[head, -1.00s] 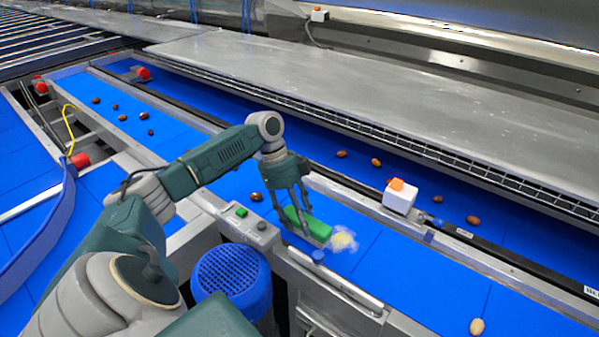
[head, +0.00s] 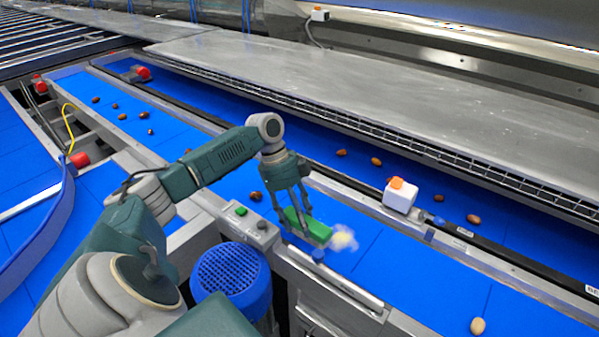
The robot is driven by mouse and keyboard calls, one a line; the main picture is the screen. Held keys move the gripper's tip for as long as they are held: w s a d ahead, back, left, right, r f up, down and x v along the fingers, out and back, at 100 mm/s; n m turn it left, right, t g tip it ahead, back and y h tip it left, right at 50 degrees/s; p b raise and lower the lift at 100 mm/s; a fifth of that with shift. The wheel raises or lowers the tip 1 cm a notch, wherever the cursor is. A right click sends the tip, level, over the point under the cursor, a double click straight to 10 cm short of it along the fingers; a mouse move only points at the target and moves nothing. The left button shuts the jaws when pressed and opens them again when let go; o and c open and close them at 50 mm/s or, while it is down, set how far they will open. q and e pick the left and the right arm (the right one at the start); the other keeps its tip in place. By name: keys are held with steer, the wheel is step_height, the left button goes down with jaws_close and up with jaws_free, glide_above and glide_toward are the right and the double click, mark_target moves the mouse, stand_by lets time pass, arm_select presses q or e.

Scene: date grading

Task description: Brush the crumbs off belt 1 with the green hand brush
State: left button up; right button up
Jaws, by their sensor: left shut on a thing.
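My left gripper (head: 299,208) is shut on the green hand brush (head: 311,230) and holds it low over the near blue belt (head: 390,262), close to the belt's front edge. I cannot tell whether the bristles touch the belt. A pale patch of crumbs (head: 343,239) lies on the belt just right of the brush. No label shows which belt is belt 1. My right gripper is not in view.
Several dates lie on the near belt, including a brown one (head: 256,196) left of the gripper and a pale one (head: 477,326) at lower right. A white box with an orange top (head: 400,196) sits on the divider rail. A button box (head: 245,223) stands at the belt's front edge.

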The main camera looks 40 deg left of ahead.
arm_select(q)
steer(key=shift+f, duration=0.55)
steer(key=shift+w, duration=0.1)
